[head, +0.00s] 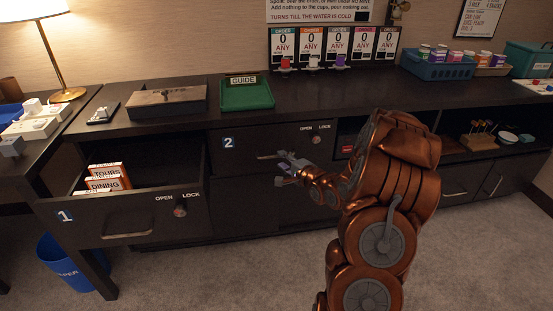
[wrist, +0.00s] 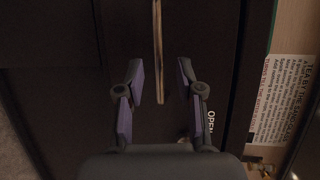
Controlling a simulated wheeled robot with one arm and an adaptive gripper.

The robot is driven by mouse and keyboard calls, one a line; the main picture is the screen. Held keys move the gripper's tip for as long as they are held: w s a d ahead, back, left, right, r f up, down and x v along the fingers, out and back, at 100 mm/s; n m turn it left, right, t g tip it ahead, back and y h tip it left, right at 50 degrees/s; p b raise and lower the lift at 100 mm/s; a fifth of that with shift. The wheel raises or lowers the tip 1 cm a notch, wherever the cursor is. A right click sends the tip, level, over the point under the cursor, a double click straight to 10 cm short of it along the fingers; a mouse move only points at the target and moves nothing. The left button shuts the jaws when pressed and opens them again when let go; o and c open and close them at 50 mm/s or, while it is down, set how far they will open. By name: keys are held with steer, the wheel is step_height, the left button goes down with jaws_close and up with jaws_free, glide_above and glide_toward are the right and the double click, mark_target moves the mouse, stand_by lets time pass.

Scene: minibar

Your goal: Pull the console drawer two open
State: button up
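My gripper (head: 284,168) is at the handle's right part. In the wrist view my gripper (wrist: 160,72) is open, and the handle (wrist: 158,45) runs lengthwise between the fingertips, with gaps on both sides.
Drawer one (head: 85,222) stands pulled out at the left, holding file boxes (head: 106,178) marked TOURS and DINING. A blue bin (head: 72,262) stands below. Carpet (head: 230,275) in front is clear.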

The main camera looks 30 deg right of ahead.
mark_target(276, 156)
steer(key=shift+w+a+f+b, duration=0.1)
steer(key=shift+w+f+b, duration=0.15)
steer(key=shift+w, duration=0.95)
steer(key=shift+w+f+b, duration=0.15)
steer(key=shift+w+f, duration=0.15)
steer(key=shift+w, duration=0.9)
jaws_close()
